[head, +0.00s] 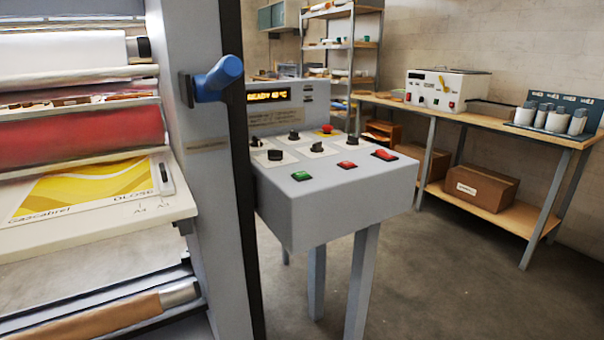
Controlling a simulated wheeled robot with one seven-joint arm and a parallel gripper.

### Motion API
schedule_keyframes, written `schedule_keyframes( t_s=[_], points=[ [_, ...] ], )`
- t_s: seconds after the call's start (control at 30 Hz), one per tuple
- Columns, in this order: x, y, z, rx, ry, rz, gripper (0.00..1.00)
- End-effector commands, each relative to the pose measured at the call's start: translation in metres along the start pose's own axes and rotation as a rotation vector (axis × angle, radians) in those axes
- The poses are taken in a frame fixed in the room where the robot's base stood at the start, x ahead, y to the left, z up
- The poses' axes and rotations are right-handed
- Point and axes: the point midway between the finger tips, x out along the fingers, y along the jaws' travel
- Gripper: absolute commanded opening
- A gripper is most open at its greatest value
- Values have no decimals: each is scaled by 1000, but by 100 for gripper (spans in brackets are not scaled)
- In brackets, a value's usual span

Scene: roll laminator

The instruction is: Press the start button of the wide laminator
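The wide laminator (205,150) fills the left side of the head view, with its rollers and a feed table. Its grey control console (335,205) stands on legs to the right of the upright. On the console's front row sit a green button (301,176), a red button (347,165) and a larger red switch or button (384,155). Several black knobs (275,155) are behind them. A lit display (268,96) reads what looks like "READY" and a temperature. No button label is legible. My gripper is not in view.
A blue-handled crank (219,78) sticks out from the upright, left of the console. A printed yellow sheet (90,190) lies on the feed table (100,229). A workbench (480,122) with a white machine (445,90) stands behind right. The floor (430,285) before it is clear.

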Motion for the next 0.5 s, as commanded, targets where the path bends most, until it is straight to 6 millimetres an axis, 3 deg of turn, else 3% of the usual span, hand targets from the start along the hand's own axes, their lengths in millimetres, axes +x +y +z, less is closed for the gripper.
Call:
schedule_keyframes(
  t_s=[0.27,0.5],
  points=[
    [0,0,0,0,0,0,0],
    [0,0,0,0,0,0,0]
  ],
)
